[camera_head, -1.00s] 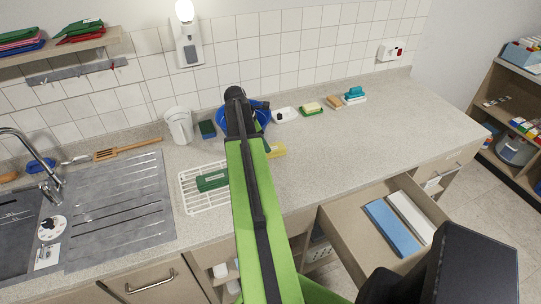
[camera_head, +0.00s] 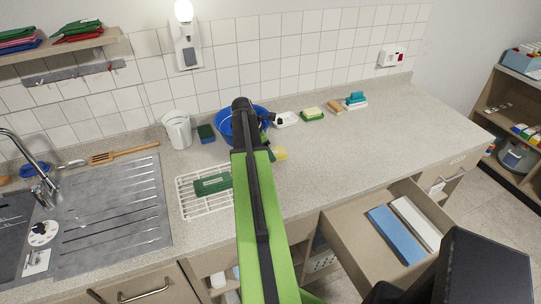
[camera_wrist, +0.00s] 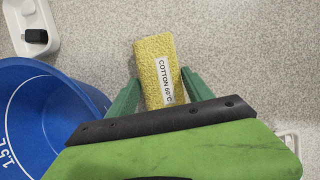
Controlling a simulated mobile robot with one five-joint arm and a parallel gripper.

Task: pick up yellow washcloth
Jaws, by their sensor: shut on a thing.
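The yellow washcloth (camera_wrist: 154,62) is a folded, textured block with a white "COTTON 60°C" label. In the wrist view it lies between the two green fingers of my gripper (camera_wrist: 160,88), which is shut on it. Its near end is hidden behind the gripper body. I cannot tell whether it is clear of the counter. In the head view, a small part of the washcloth (camera_head: 280,154) shows to the right of my arm, in front of the blue bowl; my gripper is mostly hidden there.
The blue bowl (camera_wrist: 30,125) stands close at the left of my gripper in the wrist view. A white dish rack (camera_head: 205,204) with a green item is left of my arm. An open drawer (camera_head: 345,245) juts out at the right. The counter's right part is clear.

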